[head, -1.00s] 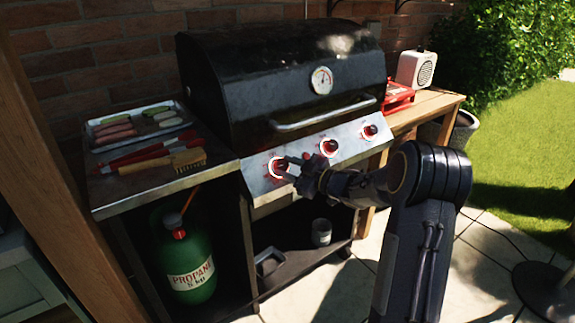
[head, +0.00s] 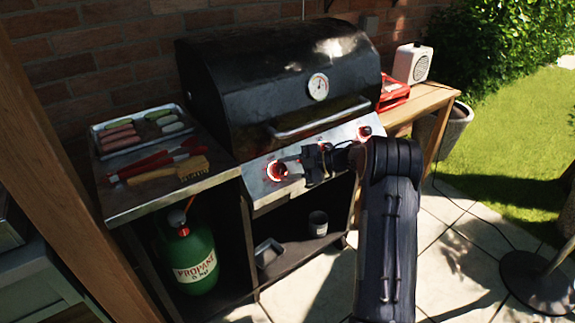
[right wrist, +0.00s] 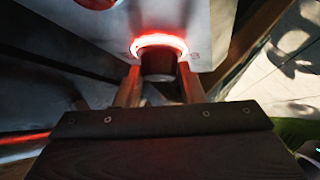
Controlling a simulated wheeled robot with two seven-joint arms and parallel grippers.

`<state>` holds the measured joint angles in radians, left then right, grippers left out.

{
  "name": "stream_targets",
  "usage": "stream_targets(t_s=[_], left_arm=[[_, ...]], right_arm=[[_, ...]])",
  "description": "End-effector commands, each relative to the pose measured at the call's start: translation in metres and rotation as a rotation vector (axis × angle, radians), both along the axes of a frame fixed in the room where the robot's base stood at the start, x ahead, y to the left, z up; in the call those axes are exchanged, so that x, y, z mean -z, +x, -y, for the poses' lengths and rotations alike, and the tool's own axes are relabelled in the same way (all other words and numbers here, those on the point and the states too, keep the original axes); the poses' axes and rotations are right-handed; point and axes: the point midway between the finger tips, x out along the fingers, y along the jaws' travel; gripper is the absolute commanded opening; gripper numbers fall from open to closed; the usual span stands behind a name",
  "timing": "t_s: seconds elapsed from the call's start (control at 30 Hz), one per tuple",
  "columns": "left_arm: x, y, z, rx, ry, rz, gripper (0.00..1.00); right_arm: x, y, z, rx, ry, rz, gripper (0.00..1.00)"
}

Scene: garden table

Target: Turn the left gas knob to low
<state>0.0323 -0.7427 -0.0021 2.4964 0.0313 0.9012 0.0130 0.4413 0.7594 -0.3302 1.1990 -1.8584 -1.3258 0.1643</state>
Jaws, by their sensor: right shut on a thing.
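The left gas knob (head: 275,172) is on the sloped silver front panel (head: 256,190) of the black grill, with a glowing red ring around it. My right gripper (head: 288,164) reaches it from the right and is shut on it. In the right wrist view the dark knob (right wrist: 158,67) sits between the two fingers of my right gripper (right wrist: 158,84), under the lit red ring. The knob's pointer and markings are too small or hidden to read. My left gripper is not in view.
The right knob (head: 365,131) shows on the panel; my arm partly covers the middle one. The grill handle (head: 318,118) juts out above the panel. A tray of food (head: 97,147), tongs and a brush (head: 190,168) lie on the left shelf. A green propane bottle (head: 190,262) stands below.

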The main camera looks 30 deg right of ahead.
Motion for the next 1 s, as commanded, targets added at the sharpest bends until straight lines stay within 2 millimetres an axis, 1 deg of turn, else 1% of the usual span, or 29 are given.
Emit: stream_targets(t_s=[0.13,0.57,0.6,0.73,1.0], left_arm=[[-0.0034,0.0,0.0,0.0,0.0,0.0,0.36],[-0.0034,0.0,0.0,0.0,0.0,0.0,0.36],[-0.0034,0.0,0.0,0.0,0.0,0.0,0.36],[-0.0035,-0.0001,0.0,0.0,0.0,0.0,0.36],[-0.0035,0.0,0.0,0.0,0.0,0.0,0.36]], right_arm=[[-0.0003,0.0003,-0.0002,-0.018,-0.018,0.001,0.13],[0.0004,0.0004,-0.0005,-0.024,-0.023,0.003,0.13],[0.0004,0.0004,-0.0005,-0.024,-0.023,0.003,0.39],[0.0002,0.0004,-0.0005,-0.024,-0.023,0.002,0.56],[-0.0003,0.0002,0.0002,-0.023,-0.022,0.002,0.57]])
